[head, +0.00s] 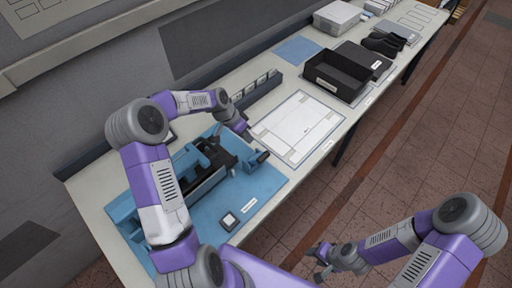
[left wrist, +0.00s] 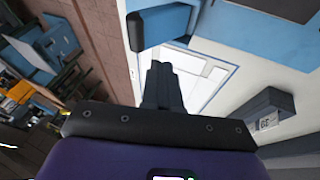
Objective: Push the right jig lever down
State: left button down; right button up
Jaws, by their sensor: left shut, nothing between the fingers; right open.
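The blue and black jig (head: 205,165) stands on a blue base on the table in the head view. Its right lever ends in a black knob (head: 262,157) that sticks out on the right side. A black knob on a blue part shows in the left wrist view (left wrist: 150,28), just beyond the fingertips. My left gripper (head: 244,133) is above the jig's far right side, a little behind the knob. Its fingers (left wrist: 160,75) are shut with nothing between them, and a gap to the knob seems to remain. My right gripper (head: 322,262) is open and empty, off the table's front edge.
A white marked board (head: 298,127) lies right of the jig. A grey slotted rack (head: 256,90) stands behind it. A black tray (head: 336,74) is farther right. A small square button block (head: 229,221) sits on the jig's blue base, near the front edge.

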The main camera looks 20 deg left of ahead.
aim_at(262, 154)
pick_arm(q)
jog(key=d+f, duration=0.2)
jog(key=f, duration=0.1)
jog(key=shift+s+d+f+p, duration=0.1)
jog(key=shift+d+f+p, duration=0.1)
jog(key=shift+d+p, duration=0.2)
jog(key=shift+s+d+f, duration=0.2)
jog(key=shift+d+f, duration=0.25)
jog(key=shift+d, duration=0.15)
